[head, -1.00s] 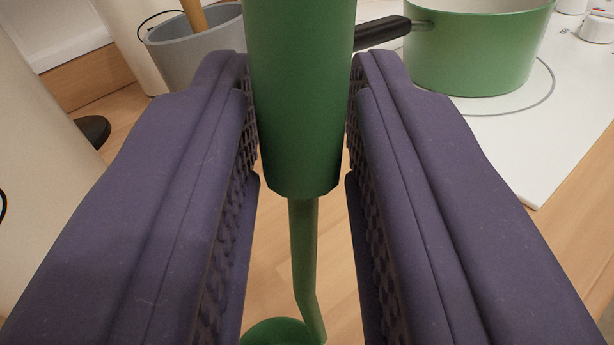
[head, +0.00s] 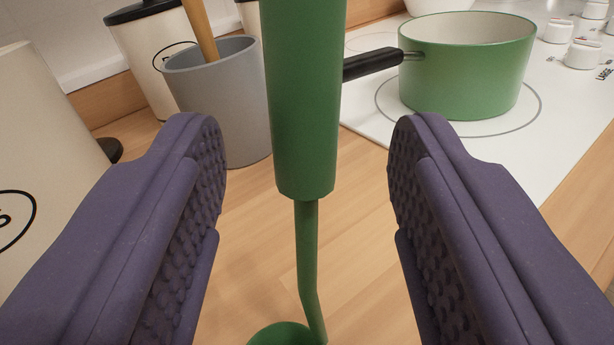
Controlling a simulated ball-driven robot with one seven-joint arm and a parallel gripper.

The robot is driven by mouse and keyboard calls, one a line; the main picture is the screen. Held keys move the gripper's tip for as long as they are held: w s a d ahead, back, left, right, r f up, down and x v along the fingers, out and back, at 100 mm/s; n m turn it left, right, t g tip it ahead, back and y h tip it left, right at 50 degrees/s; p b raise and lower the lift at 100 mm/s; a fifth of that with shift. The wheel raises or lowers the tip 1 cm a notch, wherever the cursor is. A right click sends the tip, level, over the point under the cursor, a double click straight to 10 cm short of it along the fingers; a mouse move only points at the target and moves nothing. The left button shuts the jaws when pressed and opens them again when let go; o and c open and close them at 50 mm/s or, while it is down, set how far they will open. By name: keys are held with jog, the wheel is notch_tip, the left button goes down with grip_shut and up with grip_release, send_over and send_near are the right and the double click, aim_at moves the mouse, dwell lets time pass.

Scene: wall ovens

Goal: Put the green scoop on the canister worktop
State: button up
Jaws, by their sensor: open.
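The green scoop (head: 305,130) is upright in the middle of the view, its thick handle at the top and its thin stem running down to the bowl (head: 285,335) at the bottom edge. The top of the handle and part of the bowl are out of view. My gripper (head: 308,140) is open, with one purple finger on each side of the handle and a clear gap on both sides. The wooden canister worktop (head: 250,235) lies below and behind the scoop. I cannot tell whether the bowl touches it.
A grey pot (head: 225,110) with a wooden utensil and a cream canister (head: 150,60) stand behind at left. Another cream canister (head: 45,140) is close at far left. A green saucepan (head: 465,75) sits on the white hob (head: 545,135), its black handle pointing toward the scoop.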

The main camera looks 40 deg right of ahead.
jog(key=p+v, duration=0.1)
jog(key=v, duration=0.9)
jog(key=shift+p, duration=0.4)
